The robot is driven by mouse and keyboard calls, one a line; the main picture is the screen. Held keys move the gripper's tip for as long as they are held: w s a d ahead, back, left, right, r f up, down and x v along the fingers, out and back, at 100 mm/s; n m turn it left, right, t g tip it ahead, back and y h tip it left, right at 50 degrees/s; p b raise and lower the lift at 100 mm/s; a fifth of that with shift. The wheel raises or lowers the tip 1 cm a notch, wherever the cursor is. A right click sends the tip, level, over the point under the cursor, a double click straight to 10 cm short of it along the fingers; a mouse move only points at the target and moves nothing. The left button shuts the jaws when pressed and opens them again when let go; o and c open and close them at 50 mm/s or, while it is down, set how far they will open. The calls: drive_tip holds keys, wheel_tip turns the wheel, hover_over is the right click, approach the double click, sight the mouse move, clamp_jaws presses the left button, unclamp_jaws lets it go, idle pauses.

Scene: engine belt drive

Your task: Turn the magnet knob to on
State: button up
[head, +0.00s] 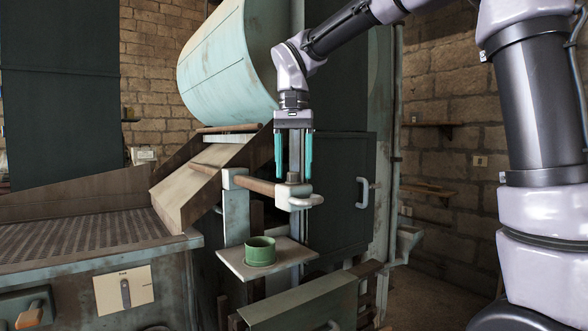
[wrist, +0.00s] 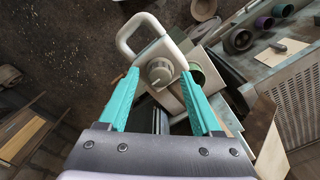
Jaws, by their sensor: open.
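A grey round knob (wrist: 159,73) with a raised grip bar sits on a pale block (wrist: 178,58) with a looped handle (wrist: 137,32). In the head view the knob (head: 292,178) is small, on top of the block (head: 294,192) at the end of a wooden bar. My gripper (head: 295,171) points straight down over the block, one teal finger on each side. In the wrist view my gripper (wrist: 160,76) is open, with the knob showing between its fingertips. I cannot tell whether the fingers touch it. No on or off marking is readable.
A green cup (head: 260,251) stands on a small shelf (head: 287,262) below the block. A cream plate with a lever (head: 125,293) is on the bench front at the left. A large pale drum (head: 230,65) and a dark cabinet (head: 345,210) stand behind.

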drive_tip(key=shift+f, duration=0.3)
clamp_jaws()
